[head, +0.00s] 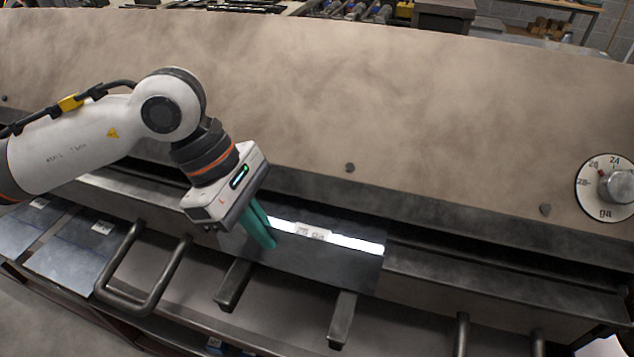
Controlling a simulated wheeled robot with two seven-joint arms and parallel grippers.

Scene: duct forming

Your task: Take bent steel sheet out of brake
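The bent steel sheet (335,266) sits at the mouth of the brake (460,268), a dark grey panel with a bright strip along its upper edge and a small white gauge label. My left gripper (267,236) reaches down from the upper left, its green fingers over the left part of the sheet. The fingers look close together. I cannot tell whether the sheet is pinched between them. The fingers and gripper body hide part of the sheet's upper left. My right gripper is not in view.
Two dark support bars (342,318) stick out below the sheet. A U-shaped handle (145,290) is at the left. Flat labelled sheets (75,255) lie at the far left. A gauge dial (612,187) is on the brake's right side.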

